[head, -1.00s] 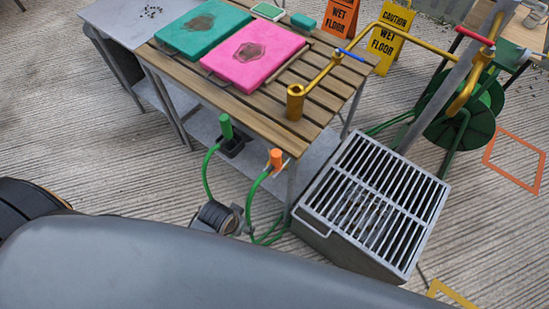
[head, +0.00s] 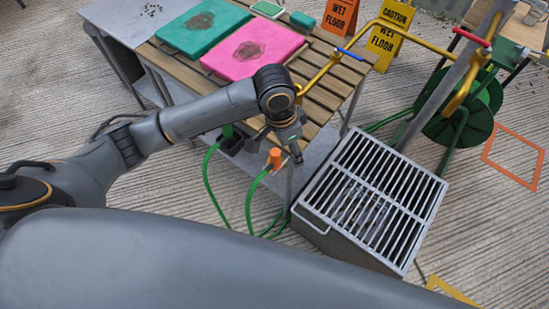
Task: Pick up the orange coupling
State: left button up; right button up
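The orange coupling (head: 274,158) stands upright on the end of a green hose, by the front right corner of the slatted table. My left arm comes in from the left, and my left gripper (head: 280,146) is just above and beside the coupling. Its fingers look spread, one toward the left and one pointing down on the right, with nothing seen between them. I cannot tell whether a finger touches the coupling. My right gripper is not in view.
The slatted table (head: 322,98) carries a teal pad (head: 190,40) and a pink pad (head: 240,62). A yellow pipe (head: 410,40) runs over its right side. A grated metal box (head: 368,190) stands right of the coupling. A green coupling (head: 228,131) is partly behind my arm.

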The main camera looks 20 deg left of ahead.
aim_at(273, 153)
pick_arm(q)
jog(key=w+a+r+y, duration=0.1)
jog(key=a+r+y, duration=0.1)
jog(key=a+r, duration=0.25)
jog(key=shift+g, duration=0.3)
jog(key=f, duration=0.8)
jog(key=shift+w+a+f, duration=0.15)
jog(key=shift+a+f, duration=0.1)
jog(key=shift+w+d+f+p, duration=0.1)
jog(key=shift+f+p, duration=0.25)
jog(key=shift+f, duration=1.1)
jog(key=shift+w+d+f+p, duration=0.1)
jog(key=shift+f+p, duration=0.25)
jog(key=shift+f, duration=1.1)
jog(key=c, duration=1.1)
